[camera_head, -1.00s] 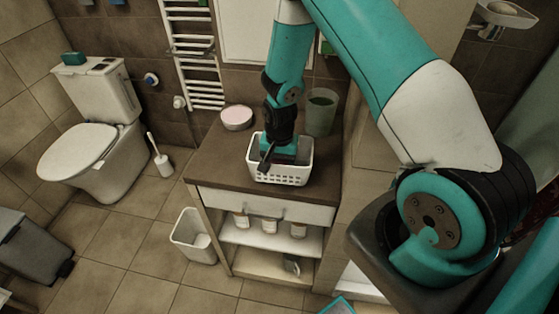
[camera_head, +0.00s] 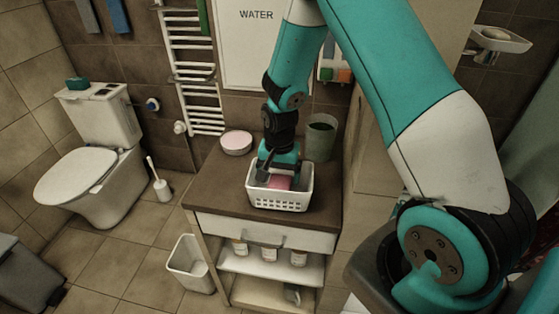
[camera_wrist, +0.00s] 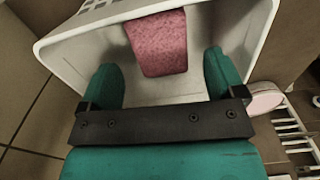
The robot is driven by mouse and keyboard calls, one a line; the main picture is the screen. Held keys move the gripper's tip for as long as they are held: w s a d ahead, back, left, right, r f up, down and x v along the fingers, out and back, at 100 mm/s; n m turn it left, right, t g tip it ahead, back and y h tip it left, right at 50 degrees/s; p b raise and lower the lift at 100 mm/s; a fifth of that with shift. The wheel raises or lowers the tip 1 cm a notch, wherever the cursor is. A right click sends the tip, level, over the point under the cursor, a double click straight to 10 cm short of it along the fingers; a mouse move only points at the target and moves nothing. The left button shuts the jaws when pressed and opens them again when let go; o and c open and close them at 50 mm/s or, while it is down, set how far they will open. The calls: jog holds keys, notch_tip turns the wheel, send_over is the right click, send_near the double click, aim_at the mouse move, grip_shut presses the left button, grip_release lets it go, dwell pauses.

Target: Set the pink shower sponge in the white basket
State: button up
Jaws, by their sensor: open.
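The pink shower sponge (camera_head: 279,183) lies inside the white basket (camera_head: 279,201) on the cabinet top. In the wrist view the sponge (camera_wrist: 158,45) rests in the basket (camera_wrist: 262,30), apart from both fingers. My gripper (camera_head: 272,168) is above the basket, its fingers pointing down toward the inside. In the wrist view my gripper (camera_wrist: 160,72) is open, with a teal finger on either side and nothing held. In the head view the gripper partly hides the sponge and the basket's inside.
A round pink-topped tin (camera_head: 236,142) and a grey-green cup (camera_head: 320,140) stand on the cabinet top (camera_head: 215,190) behind the basket. Several jars sit on the shelf below. A white bin (camera_head: 188,262) stands on the floor at the left.

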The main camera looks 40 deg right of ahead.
aim_at(279, 185)
notch_tip(279, 185, up, 6)
jog(key=shift+f+b, duration=0.1)
jog(key=shift+b, duration=0.35)
jog(key=s+a+r+n+y, duration=0.2)
jog(key=s+a+r+n, duration=0.5)
jog(key=a+r, duration=0.35)
jog(key=s+a+r+n+y, duration=0.1)
jog(key=s+a+r+n, duration=0.2)
jog(key=s, duration=0.4)
jog(key=s+a+r+n+y, duration=0.1)
jog(key=s+a+r+n, duration=0.2)
jog(key=s+r+n, duration=0.2)
jog(key=s+n, duration=0.1)
jog(key=s, duration=0.1)
jog(key=shift+s+a, duration=0.3)
jog(key=shift+s, duration=0.1)
